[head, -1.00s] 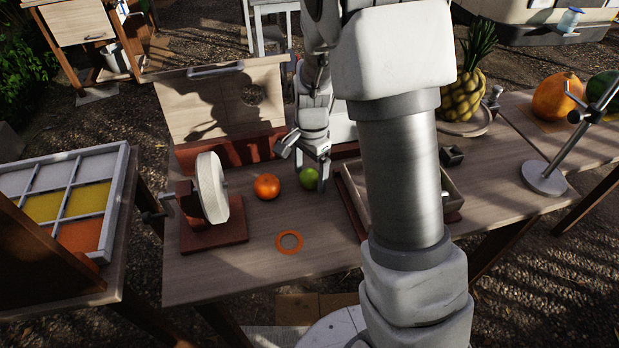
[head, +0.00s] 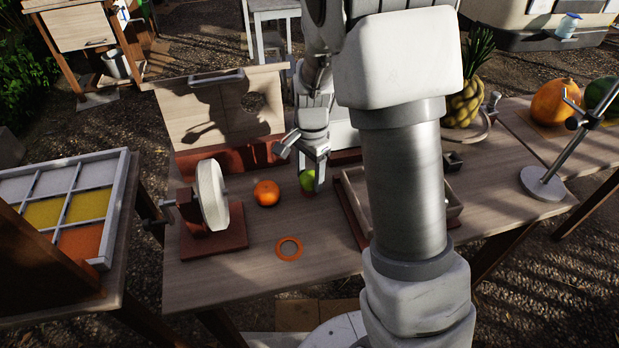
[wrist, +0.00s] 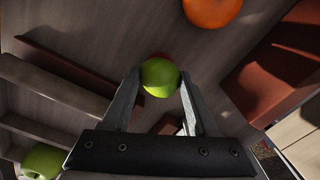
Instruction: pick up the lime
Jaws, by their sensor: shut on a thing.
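The lime (head: 308,180) is a small round green fruit above the wooden table, right of the orange. In the wrist view the lime (wrist: 160,78) sits between the two fingertips. My gripper (wrist: 160,86) is shut on it, with one finger on each side. In the head view my gripper (head: 304,169) points down at the table and its fingers partly cover the lime. A small reddish patch shows just below the lime, and a little of it shows behind the lime in the wrist view.
An orange (head: 266,193) lies left of the lime. An orange ring (head: 288,248) lies nearer the front. A white wheel on a red-brown stand (head: 212,195) is at the left. A wooden tray (head: 352,212) is close on the right. Another green fruit (wrist: 43,160) shows at the wrist view's lower left.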

